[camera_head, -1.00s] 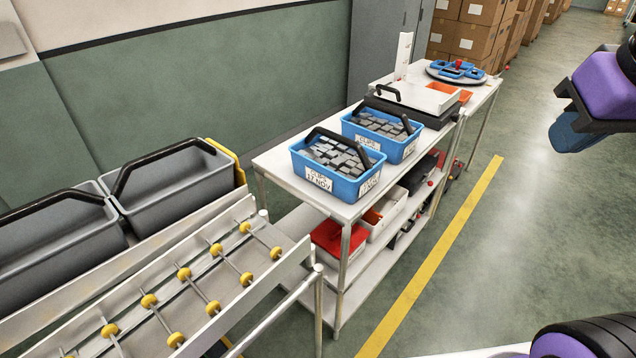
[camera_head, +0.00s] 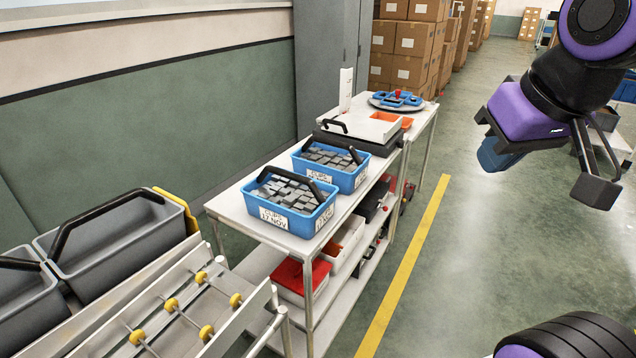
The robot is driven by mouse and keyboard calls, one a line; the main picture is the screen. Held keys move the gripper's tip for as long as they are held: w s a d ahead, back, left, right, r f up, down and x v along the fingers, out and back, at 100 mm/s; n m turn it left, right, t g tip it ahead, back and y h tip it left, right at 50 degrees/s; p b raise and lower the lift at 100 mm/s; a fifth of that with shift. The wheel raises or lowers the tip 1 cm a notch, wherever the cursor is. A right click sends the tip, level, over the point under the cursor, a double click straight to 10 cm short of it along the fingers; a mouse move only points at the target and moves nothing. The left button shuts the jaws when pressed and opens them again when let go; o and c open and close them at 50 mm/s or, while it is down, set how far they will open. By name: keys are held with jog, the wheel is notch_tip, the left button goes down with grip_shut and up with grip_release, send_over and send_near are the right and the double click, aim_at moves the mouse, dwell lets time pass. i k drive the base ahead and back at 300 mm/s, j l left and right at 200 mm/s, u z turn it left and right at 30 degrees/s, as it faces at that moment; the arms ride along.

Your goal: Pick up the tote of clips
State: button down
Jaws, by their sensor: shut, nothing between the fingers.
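Two blue totes labelled CLIPS, each filled with grey clips and with a black handle, stand on the top of a white table (camera_head: 237,205). The nearer tote (camera_head: 315,221) reads "17 NOV" and sits near the table's front end. The farther tote (camera_head: 346,182) stands just behind it, to the right. My gripper (camera_head: 597,191) is in the upper right, over the floor and well apart from both totes. It is shut and empty.
Behind the totes are a white-topped device (camera_head: 362,125), an orange tray and a round stand with blue parts (camera_head: 397,99). Lower shelves hold bins. A roller rack (camera_head: 185,312) and grey bins (camera_head: 120,245) are at left.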

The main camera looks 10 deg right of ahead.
aim_at(337, 163)
jog(key=i+l+u, duration=0.3)
jog(key=i+l, duration=0.15)
jog(key=i+l+u, duration=0.2)
jog(key=l, duration=0.2)
jog(key=i+l+u, duration=0.3)
jog(key=l, duration=0.35)
jog(key=i+l+u, duration=0.15)
jog(key=l, duration=0.25)
jog(key=i+l+u, duration=0.2)
jog(key=l, duration=0.15)
